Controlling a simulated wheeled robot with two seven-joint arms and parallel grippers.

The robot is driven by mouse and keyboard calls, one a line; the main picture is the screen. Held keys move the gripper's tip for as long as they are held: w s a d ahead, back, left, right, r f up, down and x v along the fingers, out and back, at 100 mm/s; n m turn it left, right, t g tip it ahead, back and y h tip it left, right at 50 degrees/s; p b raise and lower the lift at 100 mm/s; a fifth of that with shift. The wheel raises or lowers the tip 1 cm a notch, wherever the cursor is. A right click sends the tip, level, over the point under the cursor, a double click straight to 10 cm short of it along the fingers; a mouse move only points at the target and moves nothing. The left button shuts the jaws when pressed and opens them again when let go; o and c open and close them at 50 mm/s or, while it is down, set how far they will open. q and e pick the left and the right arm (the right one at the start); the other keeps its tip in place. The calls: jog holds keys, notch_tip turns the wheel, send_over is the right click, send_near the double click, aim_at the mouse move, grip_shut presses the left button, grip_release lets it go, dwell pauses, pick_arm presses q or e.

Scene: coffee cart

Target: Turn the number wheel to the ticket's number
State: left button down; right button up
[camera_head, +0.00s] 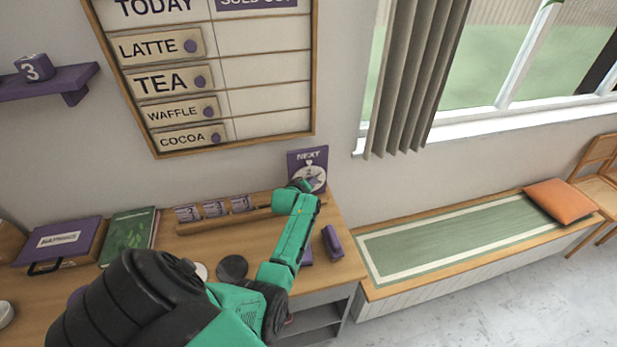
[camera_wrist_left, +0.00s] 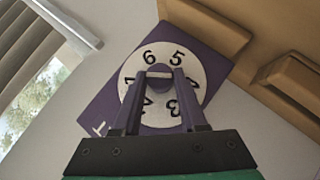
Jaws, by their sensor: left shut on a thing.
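The number wheel is a white disc (camera_head: 316,171) with black digits on a purple board headed NEXT, standing at the back of the counter. In the left wrist view the wheel (camera_wrist_left: 163,53) fills the middle, with 6, 5 and 3 readable and other digits partly covered by my fingers. My left gripper (camera_head: 303,185) is at the wheel; in the wrist view its fingers (camera_wrist_left: 159,76) are shut on the small knob at the wheel's centre. My right gripper is not in view.
A purple block marked 3 (camera_head: 35,67) sits on a wall shelf. A menu board (camera_head: 260,72) hangs above the counter. A purple box (camera_head: 60,243) and a green book (camera_head: 128,236) lie left of the rack; a dark disc (camera_head: 232,267) lies in front of it.

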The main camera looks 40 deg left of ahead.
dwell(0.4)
pick_arm(q)
jog(key=shift+c, duration=2.2)
grip_release()
jog(key=b+v, duration=0.2)
jog(key=v, duration=1.2)
jog(key=shift+d+r, duration=0.2)
jog(key=shift+r, duration=0.15)
